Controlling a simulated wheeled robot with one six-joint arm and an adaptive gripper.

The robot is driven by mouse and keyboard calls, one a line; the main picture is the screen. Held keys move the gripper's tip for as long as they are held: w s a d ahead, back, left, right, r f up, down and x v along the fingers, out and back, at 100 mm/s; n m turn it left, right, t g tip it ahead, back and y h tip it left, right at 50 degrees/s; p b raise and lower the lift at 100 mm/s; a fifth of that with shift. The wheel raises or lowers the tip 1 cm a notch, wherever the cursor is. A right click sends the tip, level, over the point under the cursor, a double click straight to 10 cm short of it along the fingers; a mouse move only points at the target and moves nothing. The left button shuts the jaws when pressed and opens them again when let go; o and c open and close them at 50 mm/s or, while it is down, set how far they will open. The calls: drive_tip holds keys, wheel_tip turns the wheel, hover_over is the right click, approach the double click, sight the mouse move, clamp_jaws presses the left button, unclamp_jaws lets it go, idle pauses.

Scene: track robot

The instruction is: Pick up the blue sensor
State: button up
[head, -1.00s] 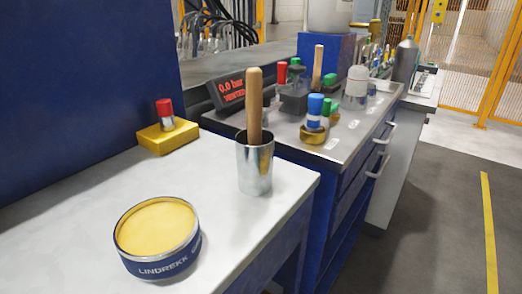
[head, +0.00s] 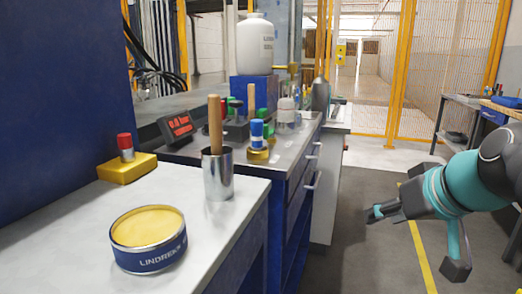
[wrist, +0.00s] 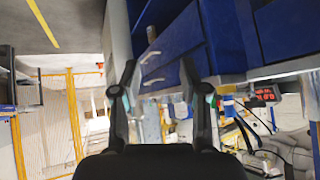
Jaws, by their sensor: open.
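The blue sensor (head: 257,134), a small cylinder with a blue top and a white band, stands upright in a brass-coloured base (head: 258,154) on the farther bench. A green-topped piece stands just behind it. My gripper (head: 376,213) is out over the floor aisle, right of the benches and well apart from the sensor. It is open and empty; its two fingers also show spread in the wrist view (wrist: 161,92).
A metal cup with a wooden handle (head: 218,174), a LINDREKK tin (head: 148,262) and a red-topped piece on a yellow block (head: 126,168) stand on the near bench. A display (head: 176,127) stands left of the sensor. Drawer handles (head: 314,181) jut into the clear aisle.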

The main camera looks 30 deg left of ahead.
sight(261, 131)
drive_tip(key=w+a+r+n+g+y+b, duration=0.1)
drive_tip(key=w+a+r+n+y, duration=0.2)
drive_tip(key=a+r, duration=0.45)
drive_tip(key=w+a+r+n+y+b, duration=0.1)
drive_tip(key=w+a+r+n+y, duration=0.3)
drive_tip(key=a, duration=0.7)
drive_tip(key=shift+h, duration=0.4)
drive_tip(key=x, duration=0.5)
drive_tip(key=r+x, duration=0.1)
drive_tip(key=x, duration=0.1)
drive_tip(key=shift+a, duration=0.5)
drive_tip(key=shift+s+p+x, duration=0.2)
drive_tip(key=shift+p+x, duration=0.55)
drive_tip(key=shift+x, duration=2.35)
drive_tip(key=shift+f, duration=0.15)
clamp_jaws()
